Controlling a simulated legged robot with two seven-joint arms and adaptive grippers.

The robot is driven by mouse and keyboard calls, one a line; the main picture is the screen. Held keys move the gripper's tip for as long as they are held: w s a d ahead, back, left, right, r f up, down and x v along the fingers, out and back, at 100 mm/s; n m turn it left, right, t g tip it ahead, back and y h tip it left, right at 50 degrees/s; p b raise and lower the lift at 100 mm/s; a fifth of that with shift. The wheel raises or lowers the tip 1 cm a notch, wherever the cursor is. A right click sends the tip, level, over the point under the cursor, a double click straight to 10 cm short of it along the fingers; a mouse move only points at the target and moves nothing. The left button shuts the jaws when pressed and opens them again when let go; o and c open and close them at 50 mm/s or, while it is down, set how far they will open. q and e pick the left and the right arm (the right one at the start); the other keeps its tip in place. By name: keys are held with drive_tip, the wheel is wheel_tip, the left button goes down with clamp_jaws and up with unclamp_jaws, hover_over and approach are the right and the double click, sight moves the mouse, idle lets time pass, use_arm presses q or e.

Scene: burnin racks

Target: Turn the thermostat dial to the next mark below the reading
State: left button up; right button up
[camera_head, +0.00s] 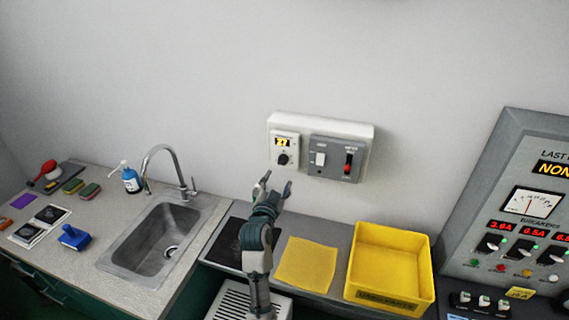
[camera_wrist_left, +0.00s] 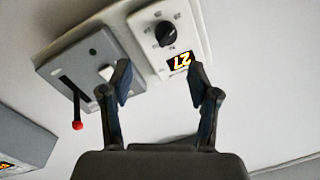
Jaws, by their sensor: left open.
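The white thermostat (camera_head: 294,149) is mounted on the wall panel, with a lit display (camera_head: 282,142) that looks like 27 and a black round dial (camera_head: 283,159) below it. In the left wrist view the dial (camera_wrist_left: 166,35) appears upside down, above the lit 27 display (camera_wrist_left: 180,62). Small marks ring the dial; their numbers and the dial's exact setting are too small to read. My left gripper (camera_head: 276,182) is open and empty, just below the thermostat in the head view. Its fingers (camera_wrist_left: 160,72) are apart and do not visibly touch the dial. My right gripper is out of view.
A grey switch box (camera_head: 334,171) with a white switch and red-handled lever (camera_head: 348,163) sits right beside the thermostat. Below are a yellow bin (camera_head: 428,277), a yellow cloth (camera_head: 306,264) and a sink (camera_head: 152,236). An instrument cabinet (camera_head: 488,170) stands at right. The wall above is bare.

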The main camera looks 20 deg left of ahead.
sight(282, 164)
use_arm(q)
drive_tip(key=w, duration=0.6)
drive_tip(key=w+a+p, duration=0.1)
drive_tip(key=w, duration=0.2)
drive_tip(key=shift+w, duration=0.3)
drive_tip(key=shift+d, duration=0.1)
drive_tip(key=shift+c, duration=1)
drive_tip(key=c, duration=0.8)
drive_tip(key=shift+a+f, duration=0.15)
drive_tip(key=shift+a, duration=0.15)
drive_tip(key=shift+c, duration=0.8)
